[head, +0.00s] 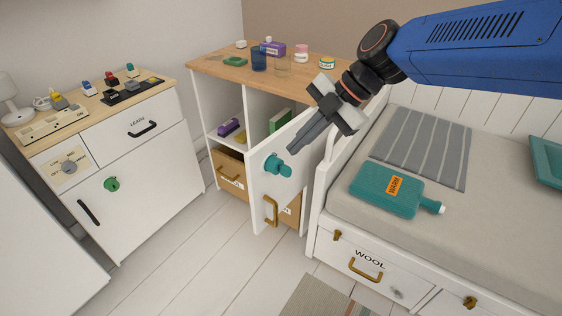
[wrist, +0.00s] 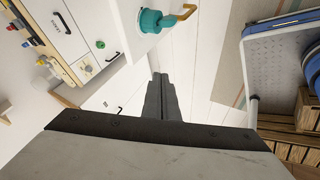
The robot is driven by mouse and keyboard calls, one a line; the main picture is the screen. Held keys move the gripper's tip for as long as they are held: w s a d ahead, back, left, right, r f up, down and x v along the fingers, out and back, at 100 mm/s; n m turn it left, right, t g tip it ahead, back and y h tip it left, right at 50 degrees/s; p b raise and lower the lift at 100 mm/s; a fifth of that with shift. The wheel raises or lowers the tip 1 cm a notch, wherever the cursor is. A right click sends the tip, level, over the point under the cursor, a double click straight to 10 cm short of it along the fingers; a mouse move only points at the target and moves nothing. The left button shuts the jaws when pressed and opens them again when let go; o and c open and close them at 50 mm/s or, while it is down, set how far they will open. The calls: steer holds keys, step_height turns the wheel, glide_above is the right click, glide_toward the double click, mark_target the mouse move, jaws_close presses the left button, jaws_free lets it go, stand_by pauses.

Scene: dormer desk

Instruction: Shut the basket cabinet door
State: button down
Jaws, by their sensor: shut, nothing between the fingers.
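The basket cabinet (head: 215,64) has a wooden top and white sides. Its white door (head: 262,192) stands open, swung out into the room. The door carries a teal knob (head: 275,164) and a brass handle (head: 271,211). Brown baskets (head: 229,167) show inside the lower part, partly hidden by the door. My gripper (head: 294,147) is shut and empty, its fingertips just above and right of the knob in the head view. In the wrist view my fingertips (wrist: 160,82) are below the knob (wrist: 153,20). I cannot tell whether they touch the door.
A bed (head: 345,206) with a WOOL drawer and a teal bottle (head: 385,192) stands close on the right. A white cabinet (head: 130,190) stands on the left. Cups and small items sit on the wooden top. Floor between the cabinets is clear; a rug (head: 315,297) lies in front.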

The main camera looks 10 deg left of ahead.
mark_target(260, 162)
steer(key=shift+w+a+f, duration=0.1)
steer(key=shift+a+f, duration=1.2)
steer(key=shift+a, duration=0.25)
steer(key=shift+w+a+f, duration=0.15)
steer(key=shift+a+f, duration=1.2)
steer(key=shift+a, duration=0.25)
steer(key=shift+w+a+f, duration=0.1)
steer(key=shift+a+f, duration=1.2)
steer(key=shift+a, duration=0.25)
